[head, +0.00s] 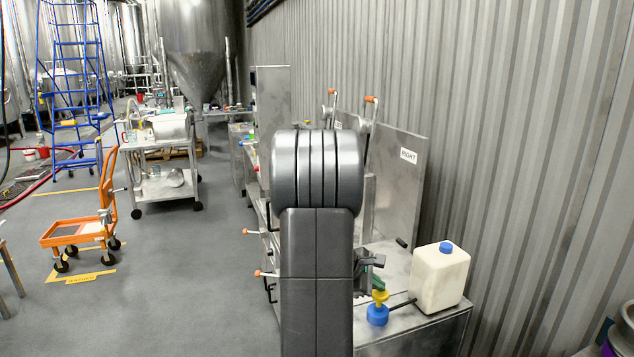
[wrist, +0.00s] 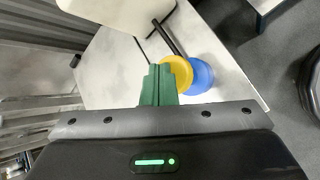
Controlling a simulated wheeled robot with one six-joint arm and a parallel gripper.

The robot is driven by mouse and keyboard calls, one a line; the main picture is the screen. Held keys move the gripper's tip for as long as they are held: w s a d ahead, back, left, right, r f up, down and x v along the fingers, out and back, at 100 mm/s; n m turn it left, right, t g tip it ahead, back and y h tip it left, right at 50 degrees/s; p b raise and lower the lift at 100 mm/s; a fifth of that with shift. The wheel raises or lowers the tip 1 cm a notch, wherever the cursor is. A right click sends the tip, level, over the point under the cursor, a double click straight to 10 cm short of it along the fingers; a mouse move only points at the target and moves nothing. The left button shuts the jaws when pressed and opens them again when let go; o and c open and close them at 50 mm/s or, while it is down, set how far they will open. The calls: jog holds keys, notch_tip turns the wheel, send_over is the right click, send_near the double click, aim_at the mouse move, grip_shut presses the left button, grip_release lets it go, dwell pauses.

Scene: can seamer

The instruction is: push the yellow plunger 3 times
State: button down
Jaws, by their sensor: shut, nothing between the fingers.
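The yellow plunger (head: 380,296) sits on top of a blue base (head: 377,315) at the front of the metal table, left of a white jug. In the wrist view the plunger (wrist: 182,73) is just right of the fingertips, with the blue base (wrist: 201,76) partly behind it. My gripper (head: 378,286) has green fingers shut together with nothing between them; it also shows in the wrist view (wrist: 158,72). In the head view the fingertips are right above the plunger and overlap its top edge. I cannot tell whether they touch. My arm hides part of the table.
The white jug (head: 438,277) with a blue cap stands right of the plunger, and a dark tube (head: 402,304) runs between them. An upright metal panel (head: 398,190) marked RIGHT stands behind. An orange cart (head: 80,232) is on the floor at left. Open floor lies left of the table.

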aim_at(376, 292)
jog(key=shift+r+p, duration=2.25)
jog(key=shift+r, duration=0.75)
dwell(0.3)
